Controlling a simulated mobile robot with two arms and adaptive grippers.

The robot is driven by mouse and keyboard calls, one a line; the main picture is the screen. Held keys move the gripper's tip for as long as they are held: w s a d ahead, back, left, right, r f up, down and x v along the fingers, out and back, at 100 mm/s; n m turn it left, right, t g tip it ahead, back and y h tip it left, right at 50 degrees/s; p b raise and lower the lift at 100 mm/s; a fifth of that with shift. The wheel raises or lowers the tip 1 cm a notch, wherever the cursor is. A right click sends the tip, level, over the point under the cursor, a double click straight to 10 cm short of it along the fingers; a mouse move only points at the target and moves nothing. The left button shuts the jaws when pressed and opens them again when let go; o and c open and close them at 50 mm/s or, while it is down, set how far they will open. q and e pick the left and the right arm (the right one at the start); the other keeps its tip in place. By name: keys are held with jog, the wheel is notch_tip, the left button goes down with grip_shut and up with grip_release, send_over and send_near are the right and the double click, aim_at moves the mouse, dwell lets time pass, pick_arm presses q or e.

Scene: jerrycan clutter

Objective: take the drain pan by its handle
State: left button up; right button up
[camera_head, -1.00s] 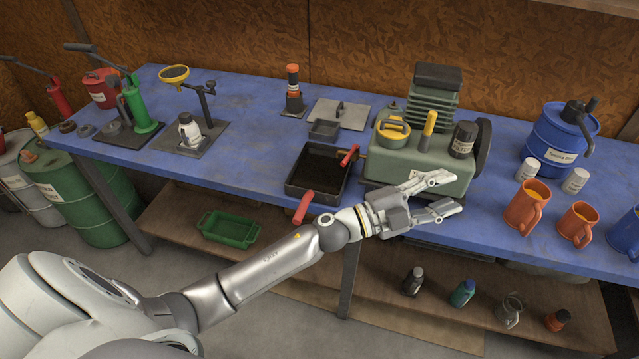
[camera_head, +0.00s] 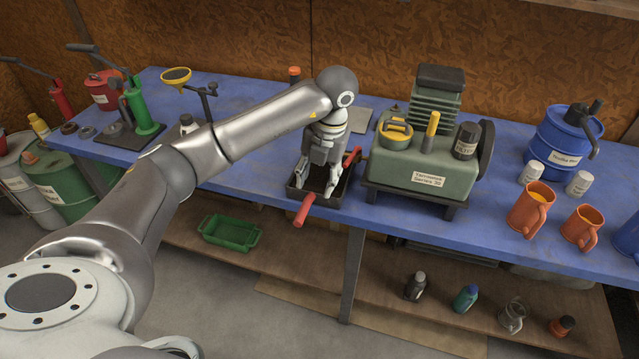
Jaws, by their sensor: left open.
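The drain pan (camera_head: 336,201) is a black square tray on the blue bench, left of the green compressor. One red handle (camera_head: 305,210) sticks out at its front edge, and another red handle (camera_head: 351,157) is at its right side. My left gripper (camera_head: 317,190) points down over the pan with its fingers apart and nothing between them. Its fingertips are just behind the front handle; I cannot tell whether they touch the pan. My arm and gripper hide the back and much of the inside of the pan. My right gripper is not in view.
The green compressor (camera_head: 420,185) stands close on the right of the pan. A blue drum (camera_head: 556,140), white cans and orange jugs (camera_head: 530,208) stand farther right. A green tray (camera_head: 230,230) and several bottles are on the lower shelf. The bench left of the pan is fairly clear.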

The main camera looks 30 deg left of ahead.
aim_at(307, 203)
pick_arm(q)
jog(key=f, duration=0.1)
jog(key=a+f, duration=0.1)
jog(key=f, duration=0.1)
jog(key=a+f, duration=0.1)
jog(key=f, duration=0.1)
jog(key=shift+s+p, duration=0.2)
jog(key=shift+p, duration=0.15)
jog(key=f, duration=0.1)
jog(key=f+p, duration=0.1)
jog(key=f, duration=0.2)
jog(key=shift+s+a+f+p, duration=0.1)
jog(key=shift+a+p, duration=0.2)
jog(key=shift+p, duration=0.05)
jog(key=shift+a+f, duration=0.15)
jog(key=shift+f, duration=0.35)
grip_shut()
jog(key=shift+r, duration=0.1)
